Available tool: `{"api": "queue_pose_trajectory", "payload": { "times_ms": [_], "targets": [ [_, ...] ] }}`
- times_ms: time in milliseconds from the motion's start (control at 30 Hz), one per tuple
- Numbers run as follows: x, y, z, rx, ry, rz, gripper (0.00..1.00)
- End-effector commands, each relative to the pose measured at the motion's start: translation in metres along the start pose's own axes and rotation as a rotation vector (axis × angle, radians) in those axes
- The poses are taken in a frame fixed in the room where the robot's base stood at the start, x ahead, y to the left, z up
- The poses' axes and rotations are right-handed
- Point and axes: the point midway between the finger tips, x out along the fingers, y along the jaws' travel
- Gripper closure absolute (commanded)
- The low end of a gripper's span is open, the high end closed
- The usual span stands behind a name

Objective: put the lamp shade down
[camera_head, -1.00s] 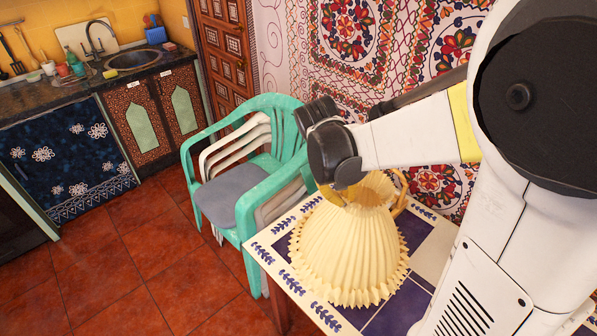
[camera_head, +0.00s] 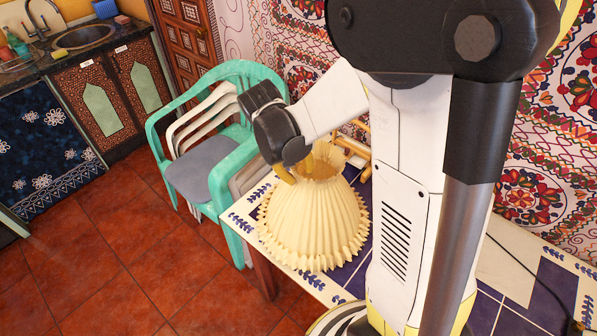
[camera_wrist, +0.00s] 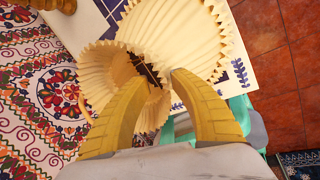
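The cream pleated lamp shade (camera_head: 318,222) stands upright on the tiled table (camera_head: 330,288), wide rim down, near the table's left corner. Its narrow opening faces up. In the wrist view the shade (camera_wrist: 190,35) fills the upper middle, and blue tile shows through its opening. My gripper (camera_head: 296,170) is at the left side of the shade's top rim. Its yellow fingers also show in the wrist view (camera_wrist: 160,77), with tips apart and the pleated rim between and behind them. Contact between the fingers and the rim is hard to judge.
Stacked green and white plastic chairs (camera_head: 215,150) with a grey cushion (camera_head: 208,172) stand left of the table, close to its edge. A wooden piece (camera_head: 357,148) is behind the shade. A patterned cloth wall (camera_head: 555,170) backs the table. Red tiled floor (camera_head: 130,250) lies open at left.

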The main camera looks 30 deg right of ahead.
Motion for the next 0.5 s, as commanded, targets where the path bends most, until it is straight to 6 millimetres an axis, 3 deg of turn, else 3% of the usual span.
{"api": "queue_pose_trajectory", "payload": {
  "times_ms": [333, 500],
  "targets": [
    [-0.006, 0.0, 0.0, -0.001, 0.0, 0.0, 0.73],
    [-0.035, 0.001, 0.0, -0.003, 0.0, 0.0, 0.73]
  ]
}}
